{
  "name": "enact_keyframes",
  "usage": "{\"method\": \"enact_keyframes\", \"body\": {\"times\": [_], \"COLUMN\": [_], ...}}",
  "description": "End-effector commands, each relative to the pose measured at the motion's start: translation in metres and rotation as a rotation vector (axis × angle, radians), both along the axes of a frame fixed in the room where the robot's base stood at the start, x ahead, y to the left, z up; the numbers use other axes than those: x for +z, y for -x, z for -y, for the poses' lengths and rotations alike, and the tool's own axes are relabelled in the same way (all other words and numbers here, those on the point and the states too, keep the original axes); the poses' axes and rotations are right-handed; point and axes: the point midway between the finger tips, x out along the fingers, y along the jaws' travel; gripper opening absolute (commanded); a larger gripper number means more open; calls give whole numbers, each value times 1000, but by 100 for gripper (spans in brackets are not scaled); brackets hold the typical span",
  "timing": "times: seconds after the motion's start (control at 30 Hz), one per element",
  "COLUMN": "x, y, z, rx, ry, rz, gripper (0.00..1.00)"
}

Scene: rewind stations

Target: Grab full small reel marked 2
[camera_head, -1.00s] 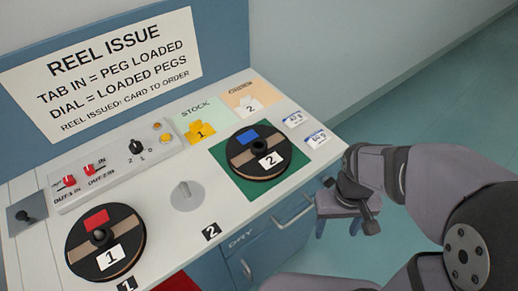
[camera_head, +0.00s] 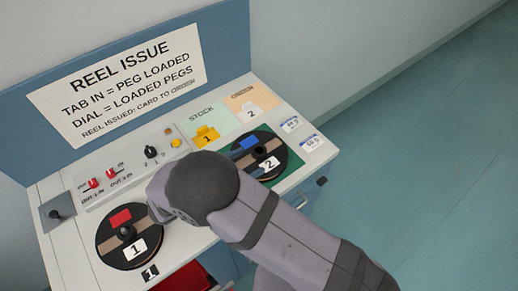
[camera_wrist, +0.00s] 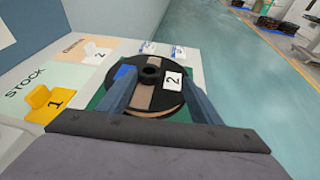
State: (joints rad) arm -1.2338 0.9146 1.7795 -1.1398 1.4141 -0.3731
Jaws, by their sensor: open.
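The small reel marked 2 (camera_head: 258,155) is a black disc with a tan band, a blue patch and a white label 2. It lies on a green square (camera_head: 292,172) at the station's right side, partly behind my arm in the head view. The reel also shows in the wrist view (camera_wrist: 146,103), with its dark hub between my fingers in the picture. My gripper (camera_wrist: 158,84) is open, with blue-grey fingers on either side of the hub. They cover parts of the disc; contact cannot be told.
A second reel marked 1 (camera_head: 108,250), with a red patch, lies at the left. Yellow card 1 (camera_head: 206,136) and white card 2 (camera_head: 251,113) stand at the back, beside a switch panel (camera_head: 125,168).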

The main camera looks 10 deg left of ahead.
Motion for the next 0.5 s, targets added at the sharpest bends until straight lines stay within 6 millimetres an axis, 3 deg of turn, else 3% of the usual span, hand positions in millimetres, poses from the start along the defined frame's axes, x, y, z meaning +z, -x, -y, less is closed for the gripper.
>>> {"method": "enact_keyframes", "body": {"times": [0.1,0.2,0.5], "x": [1,0,-4], "y": [5,6,-7], "z": [-19,-24,-14], "rx": [75,94,91], "ry": [46,59,59], "rz": [-7,-10,-10], "gripper": [59,59,59]}}
